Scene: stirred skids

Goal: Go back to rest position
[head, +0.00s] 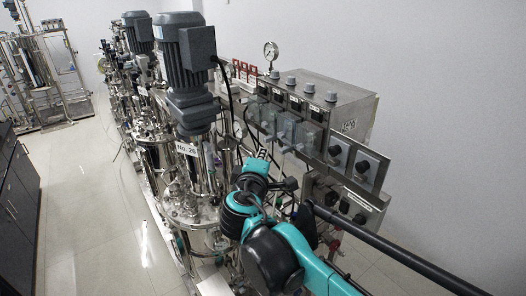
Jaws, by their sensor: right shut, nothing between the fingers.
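My right arm comes in from the lower right in the head view, teal and black, bent at the elbow. My right gripper (262,154) is small and partly hidden by its own wrist. It is shut and holds nothing. It is in front of the control panel (355,165) and to the right of the steel vessel labelled "No. 26" (203,172). I cannot tell whether it touches anything. My left gripper is not in view.
Grey motors (190,58) top a row of stirred skids running back to the left. A pressure gauge (271,51) stands above the panel. A black bar (400,252) slants across the lower right. Dark cabinets (17,190) line the left. The tiled floor (95,205) between is clear.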

